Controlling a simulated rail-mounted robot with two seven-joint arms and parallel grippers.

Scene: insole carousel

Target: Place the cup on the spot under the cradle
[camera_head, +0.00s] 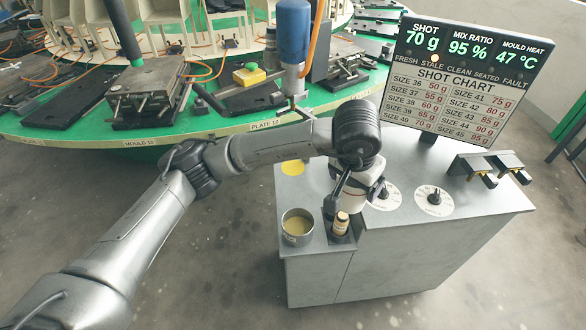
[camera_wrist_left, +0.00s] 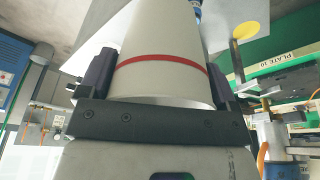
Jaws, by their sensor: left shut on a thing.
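A pale cup (camera_wrist_left: 165,40) with a red band fills the middle of the left wrist view. My left gripper (camera_wrist_left: 160,82) is shut on it, with one dark finger on each side. In the head view my left gripper (camera_head: 350,195) is above the grey cabinet, behind the small brown bottle; the cup is hard to make out there. A yellow round spot (camera_head: 292,167) lies on the cabinet top, left of the gripper; it also shows in the left wrist view (camera_wrist_left: 251,31), right of the cup. I cannot tell for certain which part is the cradle. My right gripper is not in view.
A metal can (camera_head: 297,228) with yellowish contents and a brown bottle (camera_head: 341,224) stand at the cabinet's front left. Two round dials (camera_head: 433,201) and black brackets (camera_head: 485,165) are to the right. A blue dispensing head (camera_head: 292,35) hangs over the green carousel (camera_head: 200,132).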

